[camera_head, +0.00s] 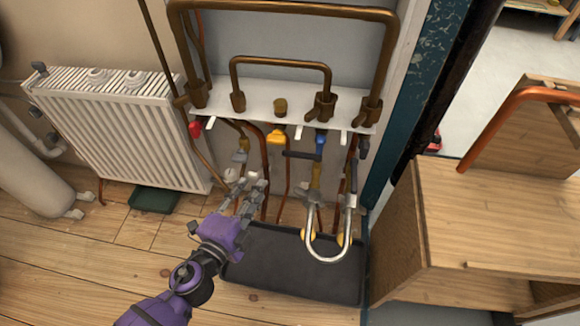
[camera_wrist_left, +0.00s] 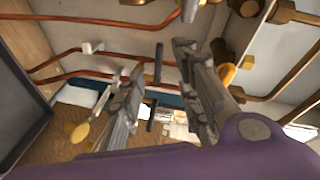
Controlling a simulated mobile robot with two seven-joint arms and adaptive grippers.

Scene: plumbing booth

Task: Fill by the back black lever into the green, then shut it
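A dark green container (camera_head: 152,199) sits on the floor below the radiator at the left. A black lever (camera_head: 303,155) sticks out sideways under the white shelf, right of a yellow handle. Two dark bars, perhaps black levers, show between my fingers in the left wrist view, an upper one (camera_wrist_left: 158,62) and a lower one (camera_wrist_left: 152,115). I cannot tell which is the back one. My left gripper (camera_head: 250,182) is open and empty, left of the black lever and below the pipes. Its parted fingers also show in the left wrist view (camera_wrist_left: 160,72). My right gripper is out of view.
A black tray (camera_head: 285,262) lies on the floor under a silver curved pipe (camera_head: 327,258). Red (camera_head: 195,129), yellow (camera_head: 276,137) and blue (camera_head: 320,141) handles hang below the white shelf (camera_head: 290,96). A wooden cabinet (camera_head: 480,220) closes off the right side.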

